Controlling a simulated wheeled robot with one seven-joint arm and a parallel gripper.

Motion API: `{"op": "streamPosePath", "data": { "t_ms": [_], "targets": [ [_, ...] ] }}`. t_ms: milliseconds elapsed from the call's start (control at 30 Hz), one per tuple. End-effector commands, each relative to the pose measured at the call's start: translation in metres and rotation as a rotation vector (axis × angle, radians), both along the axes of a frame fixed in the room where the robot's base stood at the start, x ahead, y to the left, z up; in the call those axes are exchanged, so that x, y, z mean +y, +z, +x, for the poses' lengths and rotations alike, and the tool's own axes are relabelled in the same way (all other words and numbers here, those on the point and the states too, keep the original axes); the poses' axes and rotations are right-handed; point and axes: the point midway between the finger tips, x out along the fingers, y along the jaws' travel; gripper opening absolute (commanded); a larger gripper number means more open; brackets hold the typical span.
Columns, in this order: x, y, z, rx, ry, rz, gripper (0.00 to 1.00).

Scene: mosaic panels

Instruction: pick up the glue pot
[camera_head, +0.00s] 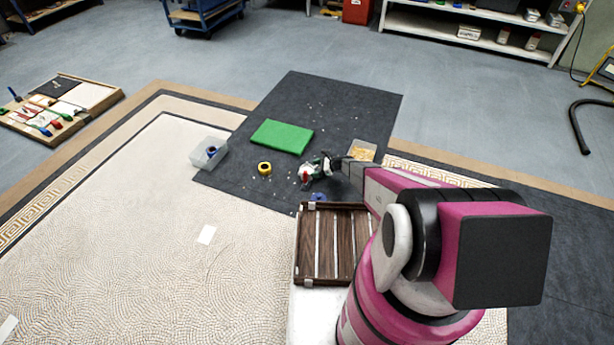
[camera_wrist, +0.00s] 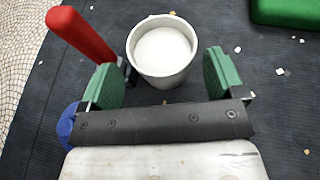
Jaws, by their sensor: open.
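The glue pot (camera_wrist: 163,52), a round white pot with white contents, stands upright on a dark mat in the wrist view. My gripper (camera_wrist: 163,78) is open, with a green-padded finger on each side of the pot's near part. Gaps show between the pot and both pads. In the head view my gripper (camera_head: 318,168) is low over the dark mat, small and cluttered, and I cannot clearly make out the pot there.
A red-handled tool (camera_wrist: 80,34) lies close beside the left finger, with a blue object (camera_wrist: 66,125) below it. A green slab (camera_head: 282,136), yellow tape roll (camera_head: 264,168), clear bin (camera_head: 209,153) and wooden box (camera_head: 362,150) surround the spot. Small chips dot the mat.

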Motion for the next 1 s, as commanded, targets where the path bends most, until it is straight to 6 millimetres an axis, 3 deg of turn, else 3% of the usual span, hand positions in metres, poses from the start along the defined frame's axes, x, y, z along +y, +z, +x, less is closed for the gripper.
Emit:
{"op": "streamPosePath", "data": {
  "t_ms": [400, 667, 700, 800, 1000],
  "targets": [
    [0.042, -0.022, 0.006, -0.001, 0.001, 0.0, 0.88],
    [0.045, -0.023, 0.006, 0.0, 0.0, 0.0, 0.88],
    [0.045, -0.023, 0.006, -0.001, 0.0, 0.0, 0.75],
    [0.044, -0.023, 0.005, -0.001, 0.0, 0.0, 0.49],
    [0.045, -0.022, 0.005, -0.001, 0.0, 0.0, 0.49]
  ]
}}
